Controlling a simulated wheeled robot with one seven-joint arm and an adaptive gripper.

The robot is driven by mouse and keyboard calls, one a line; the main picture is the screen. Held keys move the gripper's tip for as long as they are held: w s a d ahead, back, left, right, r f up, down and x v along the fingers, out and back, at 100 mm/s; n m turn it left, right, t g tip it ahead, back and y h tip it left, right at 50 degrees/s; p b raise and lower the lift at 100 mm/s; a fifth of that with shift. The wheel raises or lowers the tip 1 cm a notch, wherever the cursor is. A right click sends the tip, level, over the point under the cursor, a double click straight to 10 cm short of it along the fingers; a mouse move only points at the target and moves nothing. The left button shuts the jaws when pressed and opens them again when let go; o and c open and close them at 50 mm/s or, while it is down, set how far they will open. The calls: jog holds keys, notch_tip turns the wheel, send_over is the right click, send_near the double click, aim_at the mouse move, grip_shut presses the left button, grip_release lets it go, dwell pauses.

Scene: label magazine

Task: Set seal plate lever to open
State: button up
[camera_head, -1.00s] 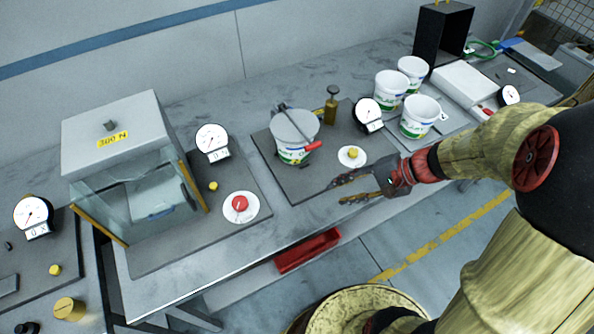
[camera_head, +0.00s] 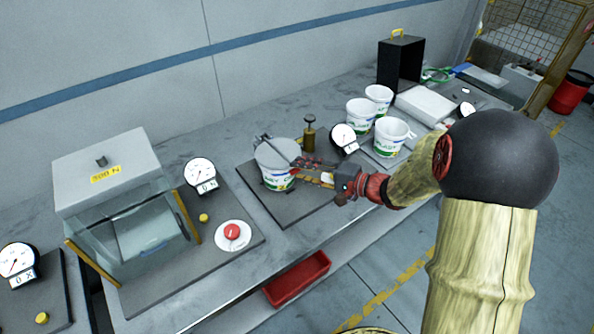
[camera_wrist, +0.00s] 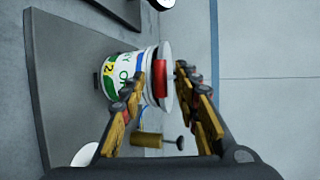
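The seal plate (camera_head: 273,153) is a grey disc on top of a white printed tub (camera_head: 276,178) on a dark mat. Its lever (camera_head: 266,139) is a thin bar lying across the plate, with the far end past the back left rim. In the head view my gripper hides much of the lever's near end. In the wrist view the lever's red grip (camera_wrist: 161,78) shows between the fingers, in front of the plate's edge. My gripper (camera_head: 303,170) is at the tub's right front, fingers toward the plate. In the wrist view my gripper (camera_wrist: 160,76) is open, with gaps beside the red grip.
A brass-coloured post (camera_head: 309,135) and a dial gauge (camera_head: 343,138) stand behind my gripper. Several white tubs (camera_head: 391,135) stand farther right. A clear-fronted box (camera_head: 110,170) and a red button (camera_head: 231,231) are to the left. A red bin (camera_head: 297,278) is below the bench edge.

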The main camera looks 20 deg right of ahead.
jog(key=shift+x, duration=1.15)
jog(key=shift+c, duration=1)
grip_shut()
